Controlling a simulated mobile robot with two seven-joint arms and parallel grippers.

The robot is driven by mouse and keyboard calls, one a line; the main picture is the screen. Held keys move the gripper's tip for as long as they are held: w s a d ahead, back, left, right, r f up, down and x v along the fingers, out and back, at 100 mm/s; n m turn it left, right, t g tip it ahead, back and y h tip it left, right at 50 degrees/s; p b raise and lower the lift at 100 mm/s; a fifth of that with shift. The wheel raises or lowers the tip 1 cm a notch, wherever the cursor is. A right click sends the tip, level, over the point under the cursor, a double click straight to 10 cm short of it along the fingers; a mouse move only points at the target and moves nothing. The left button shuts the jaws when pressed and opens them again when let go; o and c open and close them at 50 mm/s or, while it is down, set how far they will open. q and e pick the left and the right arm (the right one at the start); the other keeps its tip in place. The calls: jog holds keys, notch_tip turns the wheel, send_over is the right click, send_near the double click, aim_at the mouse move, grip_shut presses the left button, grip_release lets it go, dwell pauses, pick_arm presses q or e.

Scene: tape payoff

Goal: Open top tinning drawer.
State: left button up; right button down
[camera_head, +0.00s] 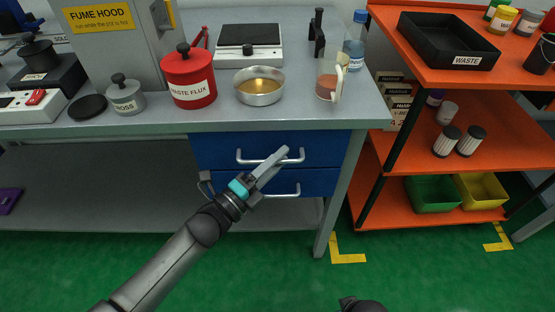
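The top drawer (218,146) is a blue front directly under the grey bench top and looks closed. Its pale bar handle (243,160) runs across the middle of the front. A second blue drawer (318,183) sits below it, with a similar handle (297,190). My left gripper (284,153) reaches up from the lower left, its pale fingers overlapping the middle and right part of the top handle in the picture. I cannot tell whether the fingers touch the handle or how far apart they are. My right gripper is not seen.
On the bench top (135,126) stand a red waste flux pot (190,82), a metal bowl (259,88) and a mug (328,84) near the front edge. An orange shelf unit (470,130) stands close on the right. Green floor (280,270) is clear in front.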

pick_arm(q)
grip_shut()
dwell(1.2)
